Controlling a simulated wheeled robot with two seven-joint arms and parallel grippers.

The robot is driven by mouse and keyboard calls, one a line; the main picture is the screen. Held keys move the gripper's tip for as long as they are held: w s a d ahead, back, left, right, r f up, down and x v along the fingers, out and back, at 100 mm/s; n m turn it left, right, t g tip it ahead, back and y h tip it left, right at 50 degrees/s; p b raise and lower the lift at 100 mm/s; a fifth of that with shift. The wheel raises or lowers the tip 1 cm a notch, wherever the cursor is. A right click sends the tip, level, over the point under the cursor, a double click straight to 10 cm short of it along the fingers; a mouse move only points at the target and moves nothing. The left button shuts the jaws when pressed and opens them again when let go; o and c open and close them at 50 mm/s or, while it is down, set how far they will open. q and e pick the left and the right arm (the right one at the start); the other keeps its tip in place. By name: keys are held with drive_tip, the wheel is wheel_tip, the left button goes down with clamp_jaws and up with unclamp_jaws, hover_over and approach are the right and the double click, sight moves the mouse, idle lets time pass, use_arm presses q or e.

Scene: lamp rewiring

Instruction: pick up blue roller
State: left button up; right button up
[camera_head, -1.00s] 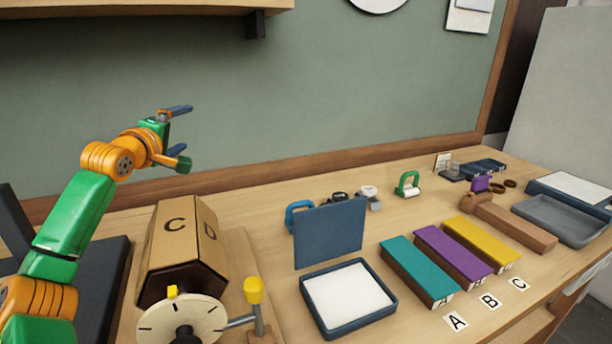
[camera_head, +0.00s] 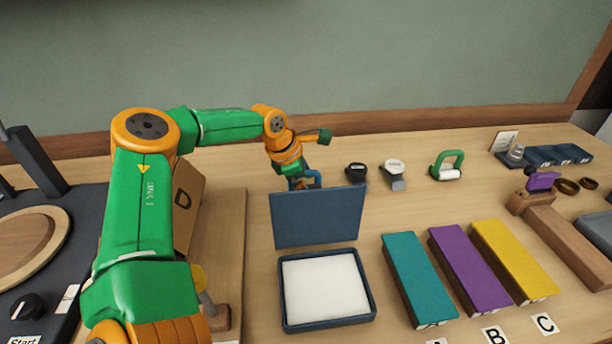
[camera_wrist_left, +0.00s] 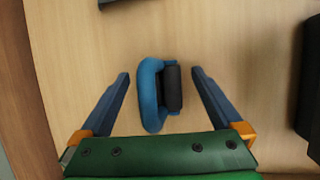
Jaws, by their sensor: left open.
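The blue roller (camera_wrist_left: 152,95), a blue handle with a dark cylinder, lies on the wooden table in the left wrist view. In the head view only a bit of its blue handle (camera_head: 315,177) shows behind the upright blue panel (camera_head: 315,218). My left gripper (camera_wrist_left: 160,74) is open, with one finger on each side of the roller and a visible gap to both. In the head view my left arm reaches down behind the panel, which hides the fingertips. My right gripper is in neither view.
A blue tray with a white pad (camera_head: 325,285) stands in front of the panel. Right of the panel are a black-topped item (camera_head: 356,171), a grey stamp-like item (camera_head: 393,175) and a green-handled roller (camera_head: 447,166). Teal (camera_head: 416,270), purple (camera_head: 467,265) and yellow (camera_head: 513,258) blocks lie further forward.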

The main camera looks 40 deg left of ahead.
use_arm(q)
drive_tip(key=shift+w+f, duration=0.15)
drive_tip(key=shift+c, duration=0.9)
drive_tip(key=shift+s, duration=0.25)
drive_tip(key=c, duration=1.3)
drive_tip(key=shift+w+r, duration=0.15)
drive_tip(key=shift+r, duration=0.5)
wheel_tip(320, 180, up, 18)
drive_tip(key=p, duration=0.3)
drive_tip(key=s+a+b, duration=0.1)
drive_tip(key=s+b, duration=0.1)
drive_tip(key=s, duration=0.4)
drive_tip(key=s+a+b, duration=0.1)
drive_tip(key=s+b, duration=0.2)
drive_tip(key=s, duration=0.2)
drive_tip(key=s+a+f+b, duration=0.1)
drive_tip(key=s+a+b, duration=0.1)
drive_tip(key=s, duration=0.4)
drive_tip(key=shift+s+a+b, duration=0.1)
drive_tip(key=shift+s+b, duration=0.25)
drive_tip(key=shift+b, duration=0.25)
